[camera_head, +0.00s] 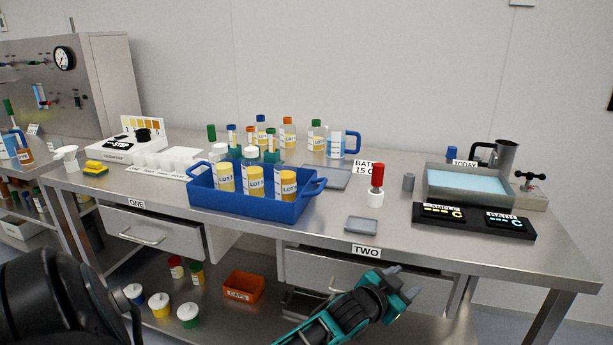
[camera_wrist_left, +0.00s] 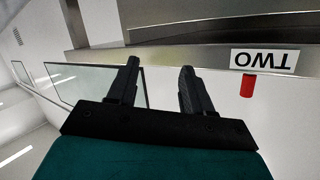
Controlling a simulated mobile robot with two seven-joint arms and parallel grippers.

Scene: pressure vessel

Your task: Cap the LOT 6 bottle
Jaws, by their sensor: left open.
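Several bottles with yellow contents and LOT labels stand in the blue tray (camera_head: 255,208) in the head view. The label numbers are too small to read surely, so I cannot tell which is LOT 6. The right bottle (camera_head: 287,185) and left bottle (camera_head: 225,178) show no clear cap of their own; things behind overlap their tops. An orange box marked CAPS (camera_head: 242,287) sits on the lower shelf; its contents are unclear. My left gripper (camera_head: 402,281) is open and empty in front of the bench edge near the TWO label; its fingers also show in the left wrist view (camera_wrist_left: 160,72).
A water bath (camera_head: 468,184) and black display (camera_head: 474,221) are at right. Drawer fronts (camera_head: 152,233) hang below the bench edge. Several jars (camera_head: 160,304) stand on the lower shelf.

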